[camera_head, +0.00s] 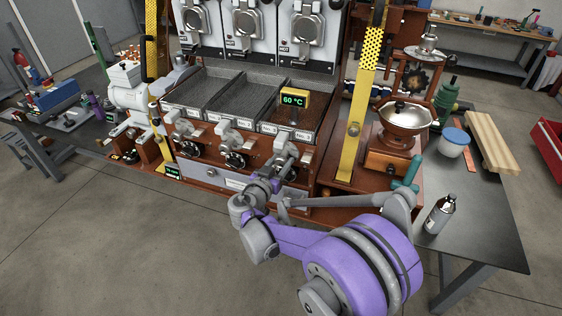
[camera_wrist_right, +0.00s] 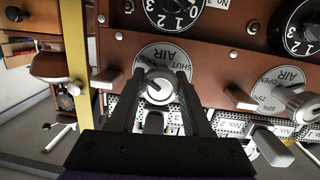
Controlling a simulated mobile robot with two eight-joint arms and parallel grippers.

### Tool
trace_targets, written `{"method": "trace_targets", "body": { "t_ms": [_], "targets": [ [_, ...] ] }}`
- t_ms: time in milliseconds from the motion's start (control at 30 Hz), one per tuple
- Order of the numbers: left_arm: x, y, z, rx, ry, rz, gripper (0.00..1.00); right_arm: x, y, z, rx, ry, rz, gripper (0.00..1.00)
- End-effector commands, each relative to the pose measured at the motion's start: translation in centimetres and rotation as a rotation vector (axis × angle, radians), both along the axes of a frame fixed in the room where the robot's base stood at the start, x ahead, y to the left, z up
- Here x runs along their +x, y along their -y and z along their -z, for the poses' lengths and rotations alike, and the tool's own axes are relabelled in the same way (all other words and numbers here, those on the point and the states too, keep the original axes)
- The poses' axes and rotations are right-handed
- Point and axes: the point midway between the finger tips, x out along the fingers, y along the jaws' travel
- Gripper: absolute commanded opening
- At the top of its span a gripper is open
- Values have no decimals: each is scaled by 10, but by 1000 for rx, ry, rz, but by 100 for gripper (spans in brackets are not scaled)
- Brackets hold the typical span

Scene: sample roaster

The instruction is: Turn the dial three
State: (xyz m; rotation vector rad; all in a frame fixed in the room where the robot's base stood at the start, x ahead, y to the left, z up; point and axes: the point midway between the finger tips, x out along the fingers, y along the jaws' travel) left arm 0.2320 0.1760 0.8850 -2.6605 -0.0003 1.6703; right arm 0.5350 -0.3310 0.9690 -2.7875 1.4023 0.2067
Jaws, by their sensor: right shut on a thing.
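My right gripper (camera_head: 281,160) reaches the third, rightmost station of the roaster's front panel. In the right wrist view its two fingers (camera_wrist_right: 158,78) are shut on a silver knob (camera_wrist_right: 158,88), one finger on each side. The knob sits on a round white plate marked AIR and SHUT. In that view a black numbered dial (camera_wrist_right: 174,12) lies just above the knob, apart from the fingers and cut by the picture edge. In the head view my gripper hides most of that station. The other two black dials (camera_head: 188,149) (camera_head: 235,160) show to its left. My left gripper is not in view.
A neighbouring air knob (camera_wrist_right: 299,102) and black dial (camera_wrist_right: 302,26) are at the right in the wrist view. A yellow post (camera_head: 355,120) stands right of the panel. A yellow display (camera_head: 294,99) reads 60 °C. A grinder (camera_head: 401,125) and bottle (camera_head: 439,214) stand right.

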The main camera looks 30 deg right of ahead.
Motion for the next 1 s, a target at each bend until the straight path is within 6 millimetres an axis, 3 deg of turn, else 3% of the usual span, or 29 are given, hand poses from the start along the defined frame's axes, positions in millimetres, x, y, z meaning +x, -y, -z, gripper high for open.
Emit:
{"method": "trace_targets", "body": {
  "t_ms": [433, 467, 600, 1000],
  "targets": [
    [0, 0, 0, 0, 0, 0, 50, 1, -1, 0, 8, 8, -2, 0],
    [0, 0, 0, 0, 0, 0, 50, 1, -1, 0, 8, 8, -2, 52],
    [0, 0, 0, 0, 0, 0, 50, 0, 0, 0, 6, 8, -2, 78],
    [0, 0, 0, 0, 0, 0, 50, -4, -6, -1, 6, 7, -1, 78]
  ]
}}
